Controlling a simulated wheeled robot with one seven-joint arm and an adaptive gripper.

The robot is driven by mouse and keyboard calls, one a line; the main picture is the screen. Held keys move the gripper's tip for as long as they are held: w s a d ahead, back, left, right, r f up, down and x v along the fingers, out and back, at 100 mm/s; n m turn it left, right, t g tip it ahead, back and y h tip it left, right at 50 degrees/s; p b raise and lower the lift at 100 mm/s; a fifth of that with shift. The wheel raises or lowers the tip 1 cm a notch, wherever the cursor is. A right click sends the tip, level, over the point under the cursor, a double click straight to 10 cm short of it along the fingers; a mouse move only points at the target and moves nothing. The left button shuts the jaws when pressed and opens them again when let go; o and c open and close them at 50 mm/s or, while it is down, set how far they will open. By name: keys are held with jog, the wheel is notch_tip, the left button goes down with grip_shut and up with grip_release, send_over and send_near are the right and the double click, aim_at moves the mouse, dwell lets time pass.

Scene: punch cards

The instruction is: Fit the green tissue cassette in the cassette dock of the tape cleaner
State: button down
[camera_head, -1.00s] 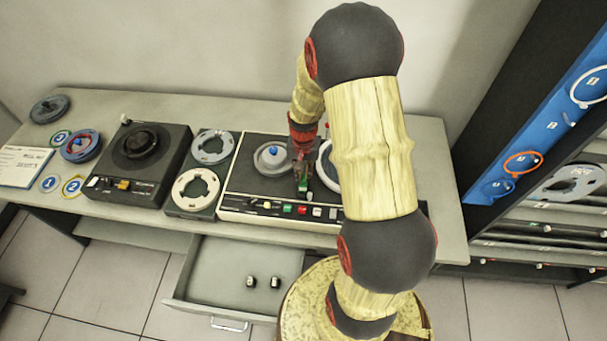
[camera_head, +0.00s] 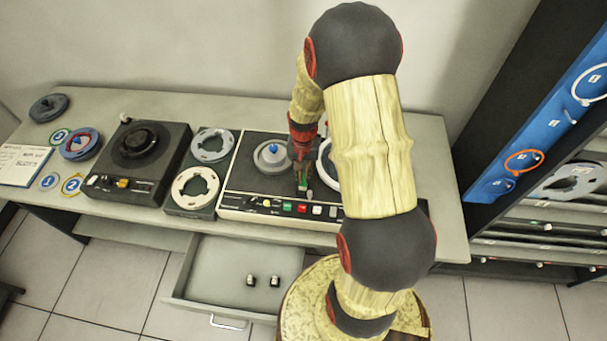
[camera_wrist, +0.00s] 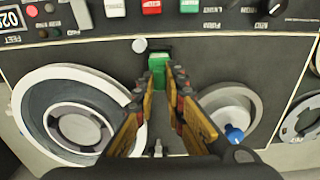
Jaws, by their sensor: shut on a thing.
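The green tissue cassette (camera_wrist: 158,63) is between the fingertips of my gripper (camera_wrist: 168,80), which is shut on it. In the wrist view the cassette is at a dark recess (camera_wrist: 155,46) in the tape cleaner's deck (camera_wrist: 105,55), just below the row of buttons. I cannot tell whether the cassette is fully seated or still slightly above the recess. In the head view my gripper (camera_head: 303,186) points down over the tape cleaner (camera_head: 240,180), between its two reels; the cassette is only a small green patch there.
A reel with a blue knob (camera_wrist: 232,125) and a larger reel (camera_wrist: 48,105) flank my fingers closely. An open drawer (camera_head: 215,285) below holds two small dark-and-white items. Another tape machine (camera_head: 165,175) stands to the left. A shelf rack stands at the right.

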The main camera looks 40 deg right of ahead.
aim_at(304, 177)
jog(key=shift+f+b, duration=0.65)
jog(key=shift+f, duration=0.35)
jog(key=c, duration=1.8)
grip_release()
jog(key=shift+f, duration=0.15)
jog(key=shift+o, duration=0.2)
jog(key=shift+c, duration=1)
jog(key=shift+r+p, duration=2.9)
jog(key=shift+r, duration=1.4)
